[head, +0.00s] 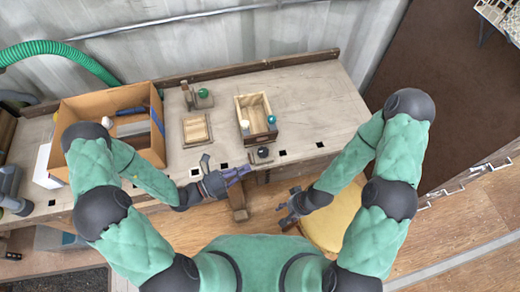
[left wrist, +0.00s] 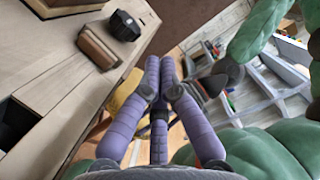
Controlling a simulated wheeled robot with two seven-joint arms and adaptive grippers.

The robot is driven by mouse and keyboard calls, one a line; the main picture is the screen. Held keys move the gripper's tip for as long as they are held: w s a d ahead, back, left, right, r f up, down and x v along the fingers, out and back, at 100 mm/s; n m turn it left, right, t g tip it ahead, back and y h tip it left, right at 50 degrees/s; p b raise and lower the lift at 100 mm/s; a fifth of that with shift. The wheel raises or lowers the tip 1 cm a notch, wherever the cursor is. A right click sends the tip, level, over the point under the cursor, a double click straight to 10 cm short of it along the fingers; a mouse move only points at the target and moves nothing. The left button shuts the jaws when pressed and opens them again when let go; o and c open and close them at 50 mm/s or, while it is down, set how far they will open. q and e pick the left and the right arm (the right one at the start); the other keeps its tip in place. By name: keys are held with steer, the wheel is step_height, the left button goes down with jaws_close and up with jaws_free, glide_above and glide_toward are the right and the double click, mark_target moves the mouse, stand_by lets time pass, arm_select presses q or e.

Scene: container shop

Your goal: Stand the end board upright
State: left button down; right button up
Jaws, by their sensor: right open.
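A flat, light wooden board (head: 196,131) with a darker frame lies on the bench, left of the open wooden box (head: 240,112); it looks like the end board. A dark brown block (head: 260,138) lies against the box's near end and shows in the left wrist view (left wrist: 98,46). My left gripper (head: 246,171) is just off the bench's front edge, below the block and apart from it. Its purple fingers (left wrist: 161,68) hold nothing visible; their gap is unclear. My right gripper (head: 284,212) is open and empty in front of the bench, near the yellow stool.
A black knob (head: 263,152) is at the bench's front edge, beside the block. A cardboard box (head: 70,115) with contents stands at left. A block with a green ball (head: 203,93) is at the back. A yellow round stool (head: 335,222) stands in front. The bench's right part is clear.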

mark_target(260, 153)
arm_select(q)
steer(key=shift+w+d+r+b, duration=0.2)
steer(key=shift+w+d+b, duration=0.2)
steer(key=shift+w+d, duration=0.65)
steer(key=shift+w+d+r+b, duration=0.3)
steer(key=shift+w+d, duration=0.4)
steer(key=shift+w, duration=0.6)
steer(key=shift+w+d+r+b, duration=0.15)
steer(key=shift+w+d+b, duration=0.3)
steer(key=shift+w+d, duration=0.6)
steer(key=shift+w+a, duration=0.15)
steer(key=shift+a, duration=0.05)
steer(key=w+r+n+p, duration=0.1)
steer(key=p, duration=0.3)
steer(key=shift+a+r, duration=0.1)
steer(key=shift+r, duration=0.1)
steer(key=shift+w+a+n+p, duration=0.1)
steer(key=shift+w+n+p, duration=0.25)
steer(key=shift+p, duration=0.3)
steer(key=shift+s, duration=0.15)
